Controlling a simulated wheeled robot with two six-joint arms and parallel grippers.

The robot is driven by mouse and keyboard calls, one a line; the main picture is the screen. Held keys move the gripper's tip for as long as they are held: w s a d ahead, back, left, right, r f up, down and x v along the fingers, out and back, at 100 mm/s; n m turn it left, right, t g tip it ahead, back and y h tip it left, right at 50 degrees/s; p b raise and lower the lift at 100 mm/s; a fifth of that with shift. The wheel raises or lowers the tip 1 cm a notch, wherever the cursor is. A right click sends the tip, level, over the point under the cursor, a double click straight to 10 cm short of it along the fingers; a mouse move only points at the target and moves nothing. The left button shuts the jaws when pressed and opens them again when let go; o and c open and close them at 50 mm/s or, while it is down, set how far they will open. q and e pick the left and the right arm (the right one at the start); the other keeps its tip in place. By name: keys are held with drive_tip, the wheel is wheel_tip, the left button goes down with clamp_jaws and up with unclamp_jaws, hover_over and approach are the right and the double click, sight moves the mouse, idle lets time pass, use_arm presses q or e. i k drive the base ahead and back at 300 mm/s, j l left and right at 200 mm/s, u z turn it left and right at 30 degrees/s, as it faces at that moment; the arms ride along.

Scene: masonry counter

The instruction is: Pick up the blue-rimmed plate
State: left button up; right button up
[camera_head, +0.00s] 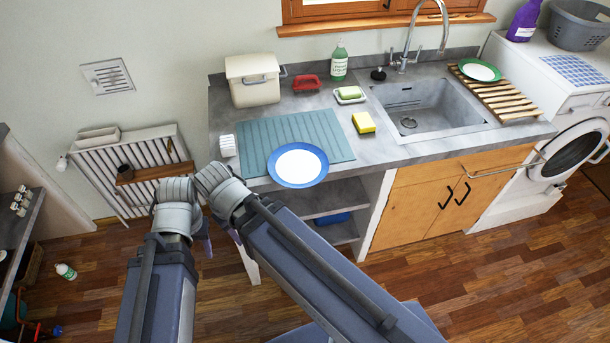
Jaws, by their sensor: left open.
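The blue-rimmed plate (298,165), white in the middle, lies flat near the counter's front edge. It rests partly on the ribbed teal mat (262,139) and reaches over the mat's front edge. My left gripper (221,241) shows only in small part, as dark purple pieces below the grey arm joints. It is open and lies in front of the counter, left of and below the plate in the picture, apart from it. My arm links hide most of it. I cannot make out my right gripper.
On the counter (385,151) are a cream bin (252,80), a red brush (306,83), a green soap bottle (339,62), a soap dish (350,96), a yellow sponge (363,123) and a white cup-like thing (227,146). The sink (425,107) and a green-rimmed plate (480,71) are right.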

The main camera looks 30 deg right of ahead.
sight(295, 165)
drive_tip(key=z, duration=2.85)
drive_tip(key=k+j, duration=0.25)
drive_tip(key=j, duration=0.35)
drive_tip(key=k+j, duration=0.2)
drive_tip(key=j, duration=0.35)
drive_tip(key=k+j, duration=0.25)
drive_tip(key=j, duration=0.35)
drive_tip(key=k+j, duration=0.2)
drive_tip(key=j, duration=0.35)
drive_tip(key=k+j, duration=0.25)
drive_tip(key=j, duration=0.35)
drive_tip(key=k+j, duration=0.2)
drive_tip(key=j, duration=0.35)
drive_tip(key=k+j, duration=0.25)
drive_tip(key=j, duration=0.35)
drive_tip(key=k+j, duration=0.2)
drive_tip(key=j, duration=0.35)
drive_tip(key=z, duration=0.05)
